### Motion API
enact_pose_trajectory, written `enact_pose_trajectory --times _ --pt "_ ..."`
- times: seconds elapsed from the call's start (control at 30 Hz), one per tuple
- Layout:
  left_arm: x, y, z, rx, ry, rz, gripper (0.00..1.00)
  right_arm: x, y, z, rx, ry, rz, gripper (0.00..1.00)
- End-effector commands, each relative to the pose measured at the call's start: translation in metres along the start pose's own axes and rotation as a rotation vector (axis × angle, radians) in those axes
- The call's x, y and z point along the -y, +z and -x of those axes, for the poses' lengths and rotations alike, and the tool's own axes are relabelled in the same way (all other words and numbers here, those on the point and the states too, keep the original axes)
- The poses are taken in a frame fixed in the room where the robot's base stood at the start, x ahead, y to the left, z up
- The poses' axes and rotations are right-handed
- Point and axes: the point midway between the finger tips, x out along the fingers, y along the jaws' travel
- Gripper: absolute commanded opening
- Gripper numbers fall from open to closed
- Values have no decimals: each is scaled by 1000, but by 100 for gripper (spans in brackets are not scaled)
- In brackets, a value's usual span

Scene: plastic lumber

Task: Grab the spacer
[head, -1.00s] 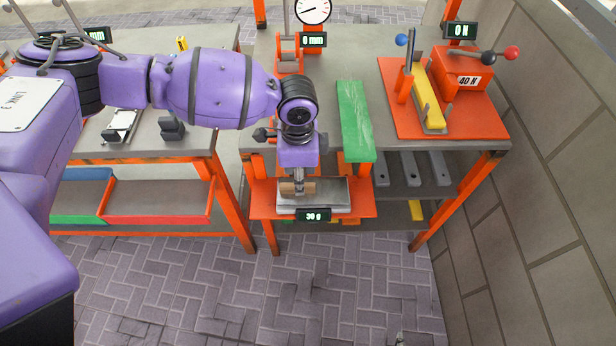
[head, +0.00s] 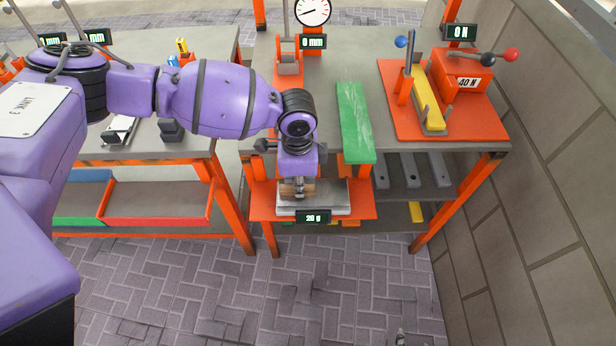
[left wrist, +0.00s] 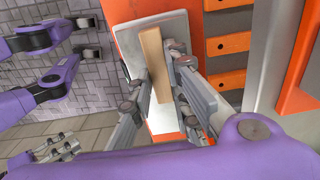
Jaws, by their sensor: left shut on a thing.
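The spacer looks like a small tan wooden block (head: 307,187) on the metal plate of the scale (head: 336,196). In the left wrist view the block (left wrist: 153,62) stands out long and narrow against the bright plate (left wrist: 128,66). My left gripper (head: 297,187) is shut on the block, with one finger on each side of it (left wrist: 155,70). The wrist hides part of the block in the head view. I cannot tell whether the block still touches the plate. A grey gripper, seemingly my right one (left wrist: 55,148), shows small at the lower left of the wrist view.
The scale display (head: 314,217) shows a small reading in grams. A green board (head: 356,120) lies right of my left wrist. An orange clamp station with a yellow bar (head: 427,98) is at the right. A stone wall (head: 550,170) bounds the right side.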

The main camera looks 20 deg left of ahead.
Motion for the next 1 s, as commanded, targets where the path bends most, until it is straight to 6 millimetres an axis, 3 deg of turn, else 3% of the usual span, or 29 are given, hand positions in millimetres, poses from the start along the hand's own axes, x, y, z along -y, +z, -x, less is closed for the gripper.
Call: enact_pose_trajectory --times 0.17,0.37,0.63,0.8,1.0 --pt "0 0 6 -1 0 1 0 0 4 1 8 1 -2 40" --pt "1 0 34 -1 -2 0 0 -1 3 5 8 3 -4 40" --pt "-52 9 97 -2 -5 -5 0 1 -16 10 -16 -1 -8 40" --pt "-95 16 112 -1 1 -5 0 4 -17 10 -13 -7 -9 40" --pt "-126 21 125 0 1 -3 0 6 -18 12 -9 -13 -8 40"
